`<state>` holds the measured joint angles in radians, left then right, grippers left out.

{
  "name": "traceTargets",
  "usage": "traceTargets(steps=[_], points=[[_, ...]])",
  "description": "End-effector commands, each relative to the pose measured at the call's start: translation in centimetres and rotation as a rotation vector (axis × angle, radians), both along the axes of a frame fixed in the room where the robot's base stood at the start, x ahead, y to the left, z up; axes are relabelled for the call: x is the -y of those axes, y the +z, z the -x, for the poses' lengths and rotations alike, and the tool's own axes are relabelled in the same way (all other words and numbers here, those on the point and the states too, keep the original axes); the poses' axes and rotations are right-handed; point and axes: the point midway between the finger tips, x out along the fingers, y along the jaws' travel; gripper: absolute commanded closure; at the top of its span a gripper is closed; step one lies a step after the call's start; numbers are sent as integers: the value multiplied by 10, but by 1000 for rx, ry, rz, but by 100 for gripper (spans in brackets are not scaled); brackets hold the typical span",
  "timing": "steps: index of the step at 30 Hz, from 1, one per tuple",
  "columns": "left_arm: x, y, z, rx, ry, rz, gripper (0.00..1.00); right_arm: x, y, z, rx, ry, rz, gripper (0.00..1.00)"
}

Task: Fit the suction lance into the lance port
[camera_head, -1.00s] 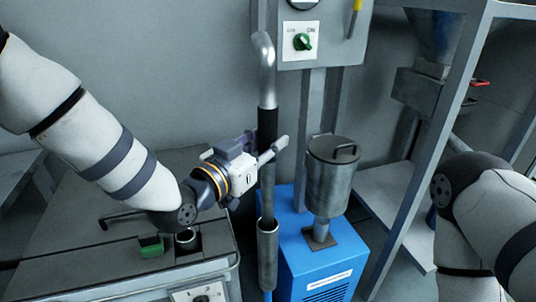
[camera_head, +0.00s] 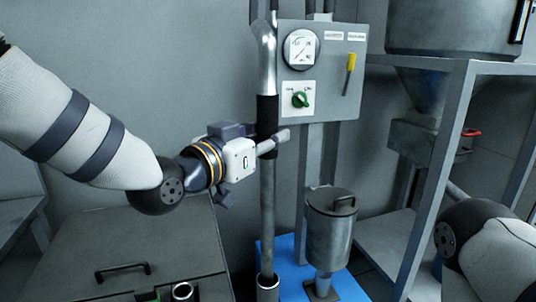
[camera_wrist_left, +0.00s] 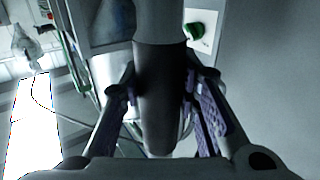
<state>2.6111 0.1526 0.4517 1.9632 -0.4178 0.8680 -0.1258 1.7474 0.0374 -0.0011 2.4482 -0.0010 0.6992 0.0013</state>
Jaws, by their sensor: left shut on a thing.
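The suction lance (camera_head: 267,205) is a long upright metal tube with a black sleeve and a bent top. My left gripper (camera_head: 270,143) is shut on it at the black sleeve. In the left wrist view the dark sleeve (camera_wrist_left: 160,105) stands between the two purple-padded fingers. The lance's lower end runs down into a wider metal holder tube (camera_head: 268,287); its tip is hidden. A round metal socket (camera_head: 183,291), which looks like the lance port, sits in the bench at the lower left, apart from the lance. My right gripper is out of view; only part of that arm shows.
A grey control panel (camera_head: 320,95) with a gauge and green knob hangs right behind the lance. A lidded metal canister (camera_head: 331,235) stands on a blue unit (camera_head: 290,262). The bench (camera_head: 150,240) has a black handle (camera_head: 122,270). A frame (camera_head: 440,150) with a hopper stands right.

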Motion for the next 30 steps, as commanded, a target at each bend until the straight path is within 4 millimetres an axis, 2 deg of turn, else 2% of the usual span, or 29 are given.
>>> traceTargets(steps=[1,21,25,30], points=[[0,10,0,8,1,4,100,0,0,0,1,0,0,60],[0,94,0,8,0,4,100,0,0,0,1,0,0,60],[0,107,0,7,0,2,100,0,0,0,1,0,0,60],[0,111,0,5,0,2,100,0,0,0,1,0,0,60]])
